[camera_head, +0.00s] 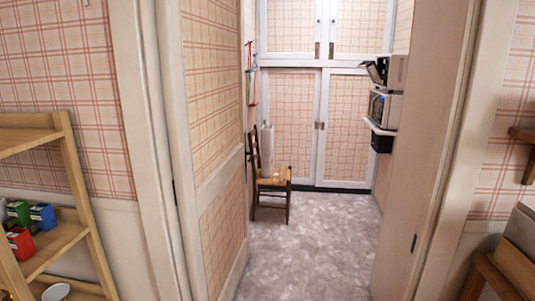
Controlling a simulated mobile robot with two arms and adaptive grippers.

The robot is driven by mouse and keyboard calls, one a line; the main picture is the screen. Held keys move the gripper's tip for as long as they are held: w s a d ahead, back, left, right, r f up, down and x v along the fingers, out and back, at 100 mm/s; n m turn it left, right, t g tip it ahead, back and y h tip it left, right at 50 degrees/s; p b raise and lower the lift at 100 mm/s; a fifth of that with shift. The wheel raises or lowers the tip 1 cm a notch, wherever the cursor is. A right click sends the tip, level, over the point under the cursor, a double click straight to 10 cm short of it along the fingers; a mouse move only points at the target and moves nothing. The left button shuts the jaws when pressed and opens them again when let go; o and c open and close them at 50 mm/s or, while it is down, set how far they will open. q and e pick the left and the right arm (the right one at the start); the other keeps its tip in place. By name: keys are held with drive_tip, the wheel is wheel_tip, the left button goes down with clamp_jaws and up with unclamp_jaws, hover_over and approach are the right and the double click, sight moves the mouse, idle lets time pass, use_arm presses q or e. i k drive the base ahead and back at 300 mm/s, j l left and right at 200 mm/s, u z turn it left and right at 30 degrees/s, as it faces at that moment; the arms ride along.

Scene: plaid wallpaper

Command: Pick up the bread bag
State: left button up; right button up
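I cannot make out a bread bag for certain. A wooden chair (273,184) stands in the room beyond the doorway, near its left wall. A tall whitish object (267,150) shows at the chair's seat, and a small tan object (283,172) is beside it on the right. Both are too small to identify. Neither of my grippers is in view.
A wooden shelf (62,240) with small red, green and blue boxes (42,215) stands at left. An open doorway with a clear grey floor (305,245) lies ahead, between white frames. White-framed cupboards (320,125) close the far end. A wall shelf (380,127) holds appliances at right.

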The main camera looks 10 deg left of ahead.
sight(266, 132)
drive_tip(key=i+z, duration=0.15)
drive_tip(key=i, duration=2.9)
drive_tip(key=i+l+u, duration=0.1)
drive_tip(key=i, duration=0.9)
